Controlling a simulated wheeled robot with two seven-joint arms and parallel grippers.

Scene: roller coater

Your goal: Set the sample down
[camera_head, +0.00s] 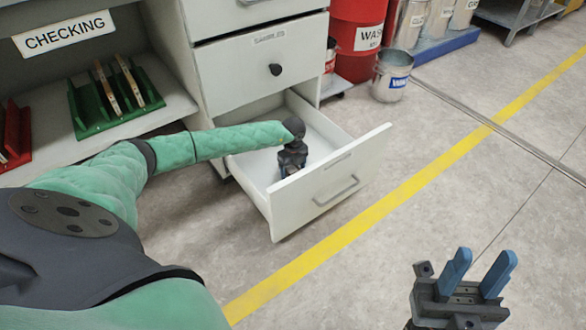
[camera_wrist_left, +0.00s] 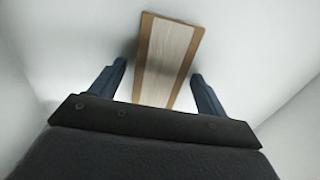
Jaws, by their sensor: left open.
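The sample, a flat panel with a pale wood-grain face and brown edges, shows in the left wrist view (camera_wrist_left: 167,60). It lies in the open drawer (camera_head: 345,178), on or close to its white floor. My left gripper (camera_wrist_left: 160,85) is open, with its blue fingers on either side of the panel and a gap at each side. In the head view the left gripper (camera_head: 291,160) is inside the drawer, and the sample is hidden there. My right gripper (camera_head: 478,272) is open and empty above the floor at the lower right.
The drawer cabinet (camera_head: 255,70) stands behind. A green rack (camera_head: 95,108) with panels and a red rack (camera_head: 14,135) are on the shelf at left. A metal bucket (camera_head: 391,75) and red drum (camera_head: 355,35) stand at the back. The floor right of the drawer is clear.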

